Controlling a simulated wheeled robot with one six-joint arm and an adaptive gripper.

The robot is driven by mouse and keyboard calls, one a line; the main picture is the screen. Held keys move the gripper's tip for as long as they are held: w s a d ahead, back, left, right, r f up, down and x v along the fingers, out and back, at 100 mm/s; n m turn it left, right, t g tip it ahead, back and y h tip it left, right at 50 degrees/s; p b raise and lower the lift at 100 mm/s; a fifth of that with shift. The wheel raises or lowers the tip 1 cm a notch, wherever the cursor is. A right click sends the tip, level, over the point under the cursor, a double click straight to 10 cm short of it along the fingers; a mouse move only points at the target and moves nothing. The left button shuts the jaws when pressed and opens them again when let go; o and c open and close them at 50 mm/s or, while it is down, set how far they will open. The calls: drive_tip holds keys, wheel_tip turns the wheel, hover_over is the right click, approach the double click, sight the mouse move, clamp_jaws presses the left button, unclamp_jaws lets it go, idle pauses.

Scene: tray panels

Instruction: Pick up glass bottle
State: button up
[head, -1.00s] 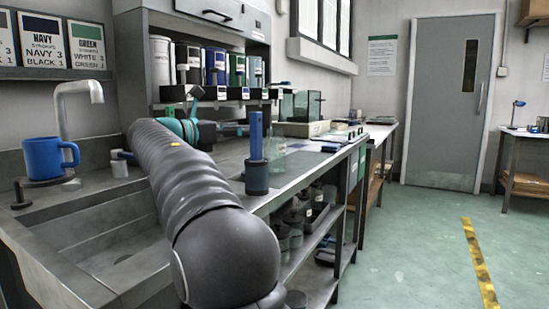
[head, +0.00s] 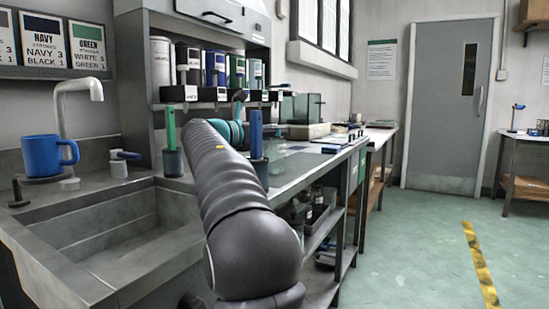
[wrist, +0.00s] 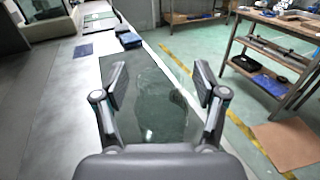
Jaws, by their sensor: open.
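The clear glass bottle (wrist: 160,108) shows in the wrist view as a faint greenish, see-through shape. It lies between the two fingers of my gripper (wrist: 160,82), its outline hard to make out against the bench. The fingers are spread wide, one on each side of the bottle. I cannot see either finger touching it. In the head view my arm covers most of the area around the bottle, and my gripper is hidden behind it.
A pot with a blue-handled tool (head: 256,140) and one with a green-handled tool (head: 172,135) stand beside my arm. A blue mug (head: 42,156) is by the sink (head: 125,245). Flat dark items (wrist: 130,40) lie farther along the bench. Open floor is on the right.

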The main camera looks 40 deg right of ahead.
clamp_jaws()
drive_tip(key=shift+r, duration=0.1)
idle(0.3)
